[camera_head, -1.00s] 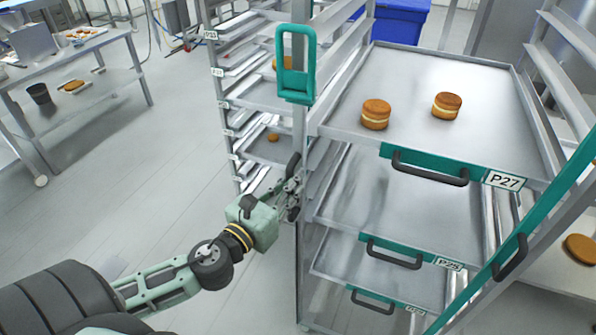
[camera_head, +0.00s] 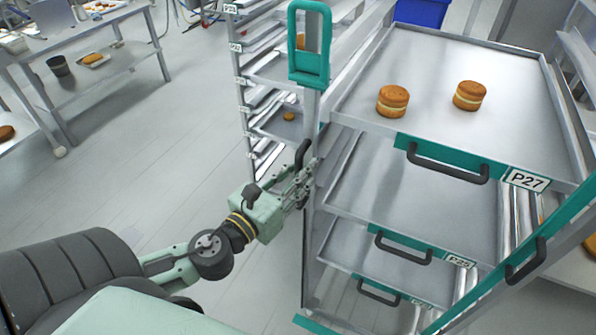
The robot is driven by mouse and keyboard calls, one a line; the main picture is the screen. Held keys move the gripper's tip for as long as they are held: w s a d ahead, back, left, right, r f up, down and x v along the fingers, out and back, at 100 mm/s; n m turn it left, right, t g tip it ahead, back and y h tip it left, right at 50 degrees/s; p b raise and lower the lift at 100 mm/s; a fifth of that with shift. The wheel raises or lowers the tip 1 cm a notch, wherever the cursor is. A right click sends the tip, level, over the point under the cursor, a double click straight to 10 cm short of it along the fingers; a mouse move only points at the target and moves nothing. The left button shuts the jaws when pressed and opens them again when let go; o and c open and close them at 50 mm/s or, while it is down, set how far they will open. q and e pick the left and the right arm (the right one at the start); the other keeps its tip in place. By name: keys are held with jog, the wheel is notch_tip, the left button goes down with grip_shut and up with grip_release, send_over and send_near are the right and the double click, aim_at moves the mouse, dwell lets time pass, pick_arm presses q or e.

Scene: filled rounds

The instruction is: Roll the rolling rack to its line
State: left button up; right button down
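The rolling rack (camera_head: 312,235) stands upright at the right, with metal posts, teal trim and trays on several levels. The top tray (camera_head: 430,75), labelled P27, bears two filled rounds (camera_head: 393,101) (camera_head: 469,95). A teal loop (camera_head: 309,75) is on the left post, and a dark handle (camera_head: 525,262) is on the right teal post. My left gripper (camera_head: 305,172) is at the left post below the loop, its fingers beside or against it. I cannot tell whether they are closed around it. My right gripper is out of view. The rack's wheels are hidden.
Another rack (camera_head: 244,85) with labelled shelves stands just behind at left. A metal table (camera_head: 110,72) is at far left, and a blue bin (camera_head: 421,12) is behind. A short teal strip (camera_head: 314,325) shows low by the rack's foot. The floor (camera_head: 150,160) between table and racks is clear.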

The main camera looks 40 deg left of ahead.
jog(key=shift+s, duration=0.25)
pick_arm(q)
jog(key=shift+w, duration=0.1)
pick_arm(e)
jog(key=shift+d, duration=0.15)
pick_arm(q)
jog(key=s, duration=1.2)
jog(key=shift+a, duration=0.3)
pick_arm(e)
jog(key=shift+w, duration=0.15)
